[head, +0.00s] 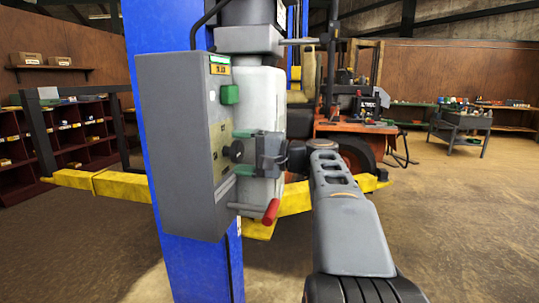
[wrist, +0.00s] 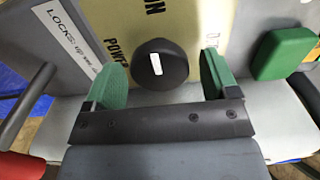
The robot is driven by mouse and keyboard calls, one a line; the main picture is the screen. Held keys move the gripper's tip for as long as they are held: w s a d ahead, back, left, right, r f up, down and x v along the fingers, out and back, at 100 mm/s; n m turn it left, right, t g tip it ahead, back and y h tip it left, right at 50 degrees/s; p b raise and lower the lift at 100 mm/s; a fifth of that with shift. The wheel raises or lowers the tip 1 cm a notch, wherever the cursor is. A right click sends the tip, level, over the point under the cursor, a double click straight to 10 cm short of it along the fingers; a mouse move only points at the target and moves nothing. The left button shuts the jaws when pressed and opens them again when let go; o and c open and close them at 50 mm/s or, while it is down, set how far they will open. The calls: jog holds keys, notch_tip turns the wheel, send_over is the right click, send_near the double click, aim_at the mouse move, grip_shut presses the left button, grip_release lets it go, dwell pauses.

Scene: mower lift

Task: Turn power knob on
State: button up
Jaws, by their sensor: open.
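The power knob (wrist: 160,66) is round and black with a short white mark that stands nearly upright in the wrist view. It sits on a yellowish plate (wrist: 195,22) with the letters "ON" above the knob and "POW" at its left. In the head view the knob (head: 236,151) is on the side face of the grey control box (head: 180,150). My gripper (head: 243,151) is open, with its green fingers on either side of the knob. In the wrist view gaps show between the knob and both fingers. Whether the fingertips reach past the knob's front face is unclear.
A green button (head: 229,94) sits above the knob on the box. A lever with a red grip (head: 270,211) sticks out below my gripper. The blue lift post (head: 215,268) and yellow lift arms (head: 122,187) are close by. Open floor (head: 460,220) lies at the right.

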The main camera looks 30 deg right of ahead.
jog(key=v, duration=1.2)
jog(key=shift+s+d, duration=0.1)
jog(key=w+a+f+n+g+h+p, duration=0.1)
jog(key=a+f+g+h+p, duration=0.2)
jog(key=a, duration=0.4)
jog(key=w+a+f+g+h+p, duration=0.1)
jog(key=a+f+g+p, duration=0.35)
jog(key=a+p, duration=0.2)
jog(key=s+a+f+n+g+h+p, duration=0.2)
jog(key=s+a+f+n+h+p, duration=0.3)
jog(key=s+f+n+h+p, duration=0.2)
jog(key=shift+s+a+f+n+h+p, duration=0.2)
jog(key=shift+s+f+n+h+p, duration=0.1)
jog(key=shift+s+n+h, duration=0.45)
jog(key=shift+s, duration=0.1)
